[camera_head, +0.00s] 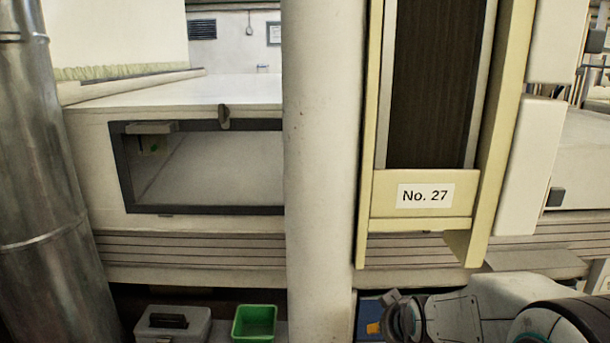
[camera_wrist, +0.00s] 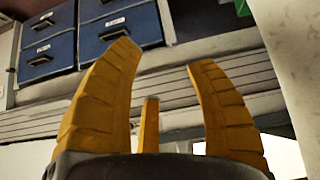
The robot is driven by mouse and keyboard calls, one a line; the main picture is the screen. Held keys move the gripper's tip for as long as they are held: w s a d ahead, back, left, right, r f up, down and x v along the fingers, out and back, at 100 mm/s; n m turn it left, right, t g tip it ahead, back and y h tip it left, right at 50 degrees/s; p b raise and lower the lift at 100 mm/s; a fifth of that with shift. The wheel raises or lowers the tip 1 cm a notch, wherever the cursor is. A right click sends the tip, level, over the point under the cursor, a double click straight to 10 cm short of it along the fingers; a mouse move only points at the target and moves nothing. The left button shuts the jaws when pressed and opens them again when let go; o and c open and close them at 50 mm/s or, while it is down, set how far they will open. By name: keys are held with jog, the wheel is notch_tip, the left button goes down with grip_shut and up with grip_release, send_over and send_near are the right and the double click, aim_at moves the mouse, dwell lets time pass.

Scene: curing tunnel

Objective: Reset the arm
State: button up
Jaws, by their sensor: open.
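My gripper (camera_wrist: 163,54) shows its yellow ribbed fingers in the wrist view. They are spread apart with nothing between them. In the head view my arm is folded low at the bottom right, below the panel marked No. 27. A small orange-yellow part of my gripper (camera_head: 374,328) shows at the arm's left end there, mostly hidden.
A white tunnel housing (camera_head: 195,220) with a dark-framed opening stands behind a pale column (camera_head: 320,170). A metal duct (camera_head: 40,180) is at left. A grey case (camera_head: 172,325) and green bin (camera_head: 255,322) sit low. Blue drawers (camera_wrist: 120,28) show in the wrist view.

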jog(key=s+r+g+p, duration=0.2)
jog(key=s+r+p, duration=0.3)
jog(key=s, duration=0.8)
jog(key=s+r+g+p, duration=0.2)
jog(key=s+r+p, duration=0.4)
jog(key=s+r, duration=0.5)
jog(key=shift+s+g, duration=0.3)
jog(key=shift+s, duration=0.6)
